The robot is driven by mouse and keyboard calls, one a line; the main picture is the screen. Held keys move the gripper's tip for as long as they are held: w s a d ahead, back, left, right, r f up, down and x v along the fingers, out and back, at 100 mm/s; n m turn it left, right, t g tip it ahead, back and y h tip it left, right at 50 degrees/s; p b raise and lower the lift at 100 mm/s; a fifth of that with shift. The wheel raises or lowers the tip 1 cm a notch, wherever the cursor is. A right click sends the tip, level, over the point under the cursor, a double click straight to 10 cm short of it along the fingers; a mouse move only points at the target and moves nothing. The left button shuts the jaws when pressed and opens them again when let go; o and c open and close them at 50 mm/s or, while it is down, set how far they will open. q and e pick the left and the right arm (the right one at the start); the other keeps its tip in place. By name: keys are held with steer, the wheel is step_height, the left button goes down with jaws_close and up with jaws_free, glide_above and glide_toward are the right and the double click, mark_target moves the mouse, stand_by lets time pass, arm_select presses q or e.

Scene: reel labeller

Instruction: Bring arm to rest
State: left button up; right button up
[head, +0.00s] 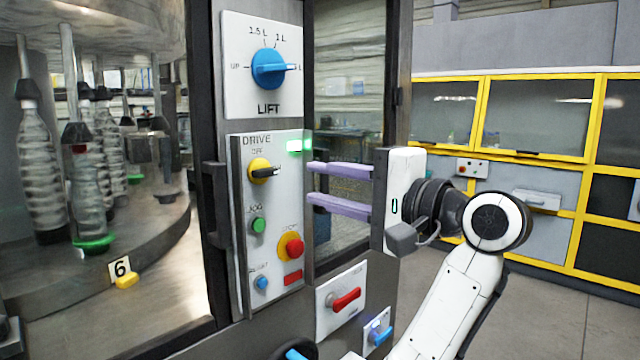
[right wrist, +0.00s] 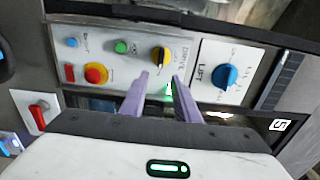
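My right gripper (head: 312,183) comes in from the right in the head view, with its two lilac fingers apart and nothing between them. The fingers point at the DRIVE panel (head: 272,205); a gap to the panel seems to remain, but I cannot tell how wide. In the right wrist view my right gripper (right wrist: 160,78) shows the same open fingers before the panel, near the yellow-and-black DRIVE switch (right wrist: 160,55) and a lit green lamp (right wrist: 169,90). My left gripper is in neither view.
The LIFT panel (head: 262,65) with a blue knob sits above. A red-handled switch (head: 344,299) and a blue-handled switch (head: 379,333) sit below. Bottles (head: 88,200) stand on the carousel at left. Yellow-framed cabinets (head: 535,115) stand at the back right, with open floor before them.

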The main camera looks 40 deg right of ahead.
stand_by(0.3)
steer(key=a+f+n+g, duration=0.2)
steer(key=f+n+g, duration=0.1)
steer(key=f, duration=0.7)
steer(key=a+f+n+g+h, duration=0.1)
steer(key=a+f+n+g, duration=0.15)
steer(key=f, duration=0.65)
steer(key=a+f+n+g, duration=0.2)
steer(key=a+f+n, duration=0.15)
steer(key=f, duration=0.65)
steer(key=s+a+f+n+g, duration=0.3)
steer(key=s+a+f+n, duration=0.15)
steer(key=s+f, duration=0.65)
steer(key=s+a+f+n+g, duration=0.35)
steer(key=s+f+n, duration=0.25)
steer(key=s+f, duration=0.5)
steer(key=w+a+f+t+y, duration=0.1)
steer(key=w+a+f+t, duration=0.1)
steer(key=f, duration=0.4)
steer(key=w+a+f+t, duration=0.2)
steer(key=f, duration=0.4)
steer(key=shift+w+a+y, duration=0.2)
steer(key=shift+a+y, duration=0.05)
steer(key=shift+y, duration=0.15)
